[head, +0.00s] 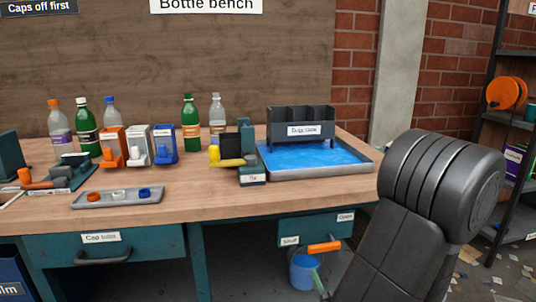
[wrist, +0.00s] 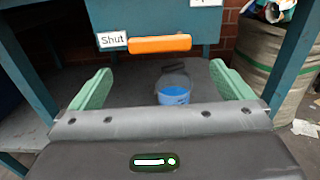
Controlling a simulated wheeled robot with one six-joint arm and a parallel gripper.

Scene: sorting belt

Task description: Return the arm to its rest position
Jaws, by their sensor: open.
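My gripper (wrist: 163,82) shows in the wrist view with its two green fingers wide apart and nothing between them. It is in front of the bench's lower front, facing the space under it. In the head view my dark arm fills the lower right, and a green finger shows just below the orange handle (head: 324,247); most of the gripper is hidden there. The orange handle also shows in the wrist view (wrist: 158,43), beyond the fingers and apart from them, beside the "Shut" label (wrist: 112,40).
A bucket (head: 303,270) with blue contents stands under the bench (head: 222,202). On top are several bottles, a cap tray (head: 118,203), small coloured bins and a blue-filled basin (head: 318,172). A shelf (head: 488,115) stands at right. A large sack (wrist: 262,60) stands right of the bench leg.

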